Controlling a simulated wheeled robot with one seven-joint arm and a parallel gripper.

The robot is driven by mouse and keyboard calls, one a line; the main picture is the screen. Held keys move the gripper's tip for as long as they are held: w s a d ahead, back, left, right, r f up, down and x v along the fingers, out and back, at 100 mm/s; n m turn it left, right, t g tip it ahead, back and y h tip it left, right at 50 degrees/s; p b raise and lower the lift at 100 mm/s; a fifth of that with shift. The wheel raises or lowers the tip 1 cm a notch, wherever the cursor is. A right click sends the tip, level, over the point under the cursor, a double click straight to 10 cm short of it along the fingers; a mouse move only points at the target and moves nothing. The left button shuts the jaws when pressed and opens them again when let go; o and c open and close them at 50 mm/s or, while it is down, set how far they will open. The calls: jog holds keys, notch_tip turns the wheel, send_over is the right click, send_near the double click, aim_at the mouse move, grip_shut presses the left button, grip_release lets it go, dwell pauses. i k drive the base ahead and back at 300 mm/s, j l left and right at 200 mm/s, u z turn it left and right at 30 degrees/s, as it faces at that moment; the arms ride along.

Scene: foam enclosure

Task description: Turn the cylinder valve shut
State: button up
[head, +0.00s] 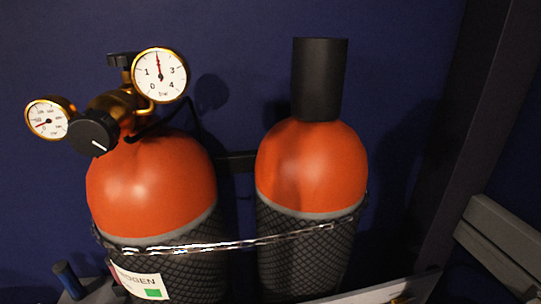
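The left gas cylinder (150,190) has an orange shoulder and a dark mesh-covered body. A brass valve and regulator (118,103) sit on its top. A small dark handwheel (122,60) is at the top of the brass body, partly behind the right gauge. A larger black knob (93,132) with a white line faces forward on the regulator. The right gauge (160,75), marked to 4, has its needle pointing about straight up. The left gauge (48,119) has its needle pointing lower left. My gripper is not in view.
A second orange cylinder (310,165) with a tall black cap (319,80) stands to the right. A chain (235,244) runs across both. A label (138,281) ending "OGEN" is on the left cylinder. A dark post (465,120) and grey beams (500,240) stand at right.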

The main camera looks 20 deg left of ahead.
aim_at(125, 60)
jog(key=u, duration=1.7)
jog(key=k+l+u, duration=0.2)
jog(key=u, duration=0.2)
